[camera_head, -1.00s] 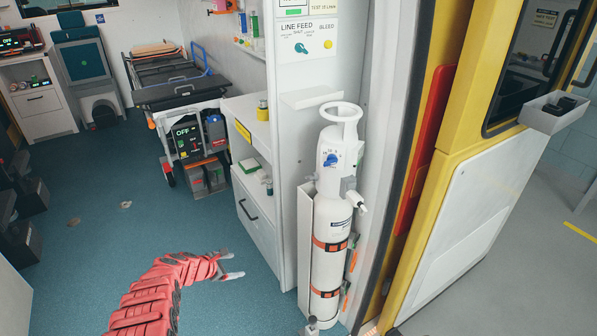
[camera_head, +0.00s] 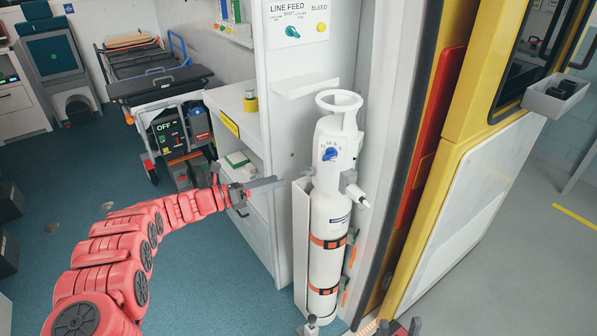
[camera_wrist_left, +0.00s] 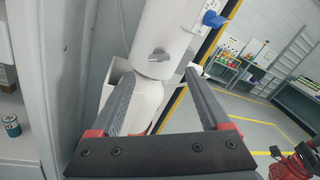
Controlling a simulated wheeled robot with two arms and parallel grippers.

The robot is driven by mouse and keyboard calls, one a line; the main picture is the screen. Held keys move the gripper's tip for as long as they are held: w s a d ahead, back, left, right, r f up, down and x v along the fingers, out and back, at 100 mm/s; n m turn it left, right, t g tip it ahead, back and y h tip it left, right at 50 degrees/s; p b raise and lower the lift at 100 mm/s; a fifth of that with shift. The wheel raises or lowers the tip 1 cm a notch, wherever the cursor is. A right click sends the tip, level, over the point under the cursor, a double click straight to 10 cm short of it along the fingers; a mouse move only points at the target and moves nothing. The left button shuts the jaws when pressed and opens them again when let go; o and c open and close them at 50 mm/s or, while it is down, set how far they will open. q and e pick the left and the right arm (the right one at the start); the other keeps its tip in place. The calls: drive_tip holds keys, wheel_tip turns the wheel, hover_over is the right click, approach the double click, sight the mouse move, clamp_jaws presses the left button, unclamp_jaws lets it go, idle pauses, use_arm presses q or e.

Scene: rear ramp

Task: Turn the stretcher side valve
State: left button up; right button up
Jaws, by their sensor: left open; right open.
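A white gas cylinder (camera_head: 327,215) stands upright in a bracket at the cabinet's end. A blue knob (camera_head: 330,154) is on its front, also seen in the left wrist view (camera_wrist_left: 214,19). A small grey knob (camera_wrist_left: 159,55) is on the side facing my left wrist; it also shows at the cylinder's left in the head view (camera_head: 308,171). I cannot tell which is the stretcher side valve. My left gripper (camera_head: 279,182) is open, left of the cylinder, its fingers pointing at it, apart from the grey knob. My right gripper (camera_head: 402,327) is open and partly cut off at the bottom edge.
A LINE FEED panel (camera_head: 297,22) with a teal knob is above the cylinder. A white shelf (camera_head: 305,85) juts out below it. A stretcher (camera_head: 160,80) stands at the back left. The yellow door frame (camera_head: 447,165) is at the right.

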sight(304, 173)
use_arm(q)
drive_tip(key=b+x, duration=0.1)
drive_tip(key=x, duration=0.5)
drive_tip(key=shift+w+d+f, duration=0.1)
drive_tip(key=shift+d+f, duration=0.1)
drive_tip(key=shift+d, duration=0.1)
drive_tip(key=shift+w+d+r+b, duration=0.15)
drive_tip(key=shift+w+d+b, duration=0.2)
drive_tip(key=shift+d, duration=0.3)
clamp_jaws()
